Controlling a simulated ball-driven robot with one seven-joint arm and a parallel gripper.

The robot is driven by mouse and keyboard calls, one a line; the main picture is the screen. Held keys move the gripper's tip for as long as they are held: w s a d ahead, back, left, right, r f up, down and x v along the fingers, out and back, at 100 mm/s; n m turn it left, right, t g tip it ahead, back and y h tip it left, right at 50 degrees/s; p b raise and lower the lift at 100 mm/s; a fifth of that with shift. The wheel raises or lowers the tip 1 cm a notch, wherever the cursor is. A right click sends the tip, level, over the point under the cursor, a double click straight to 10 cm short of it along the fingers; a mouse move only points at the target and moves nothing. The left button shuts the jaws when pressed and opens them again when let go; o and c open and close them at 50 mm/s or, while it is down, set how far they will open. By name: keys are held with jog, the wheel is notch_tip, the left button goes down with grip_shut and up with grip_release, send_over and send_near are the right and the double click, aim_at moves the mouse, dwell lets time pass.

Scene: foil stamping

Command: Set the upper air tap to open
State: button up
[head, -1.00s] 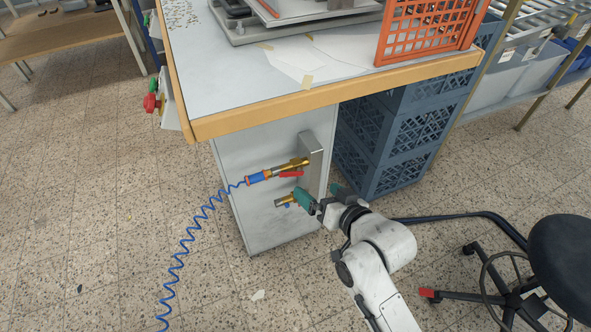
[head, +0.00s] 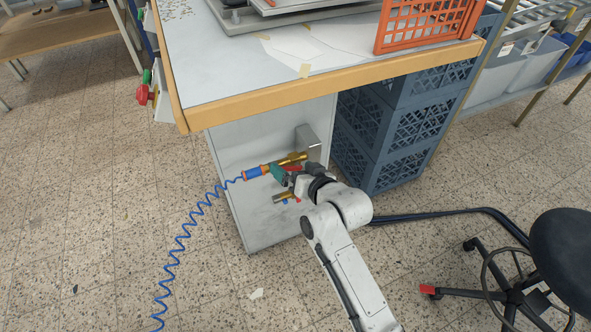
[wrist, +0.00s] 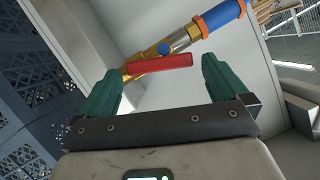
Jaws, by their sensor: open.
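The upper air tap (head: 292,159) is a brass valve on the grey cabinet side, with a blue-and-orange coupling (head: 257,172) on its left end. In the wrist view its red lever (wrist: 160,63) lies in front of the brass pipe (wrist: 180,42), at a small angle to it in the picture. My gripper (head: 281,174) is just below the tap. It is open, with its green fingers either side of the lever in the wrist view (wrist: 162,72). I cannot tell whether they touch it. In the head view the fingers and wrist partly hide the lever.
A lower brass tap (head: 281,196) sits just below my gripper. The table edge (head: 320,97) overhangs above. Blue crates (head: 385,140) stand to the right, and a coiled blue hose (head: 184,240) hangs left. A black stool (head: 565,250) stands at the right.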

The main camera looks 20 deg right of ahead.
jog(key=shift+c, duration=0.5)
jog(key=c, duration=0.9)
jog(key=shift+o, duration=0.2)
jog(key=shift+a+f+n+h+p, duration=0.15)
jog(key=shift+n+h+p, duration=0.25)
jog(key=shift+n, duration=0.1)
jog(key=o, duration=1)
jog(key=shift+c, duration=0.2)
jog(key=p+v, duration=0.2)
jog(key=v, duration=0.8)
jog(key=shift+s, duration=0.4)
jog(key=shift+c, duration=0.5)
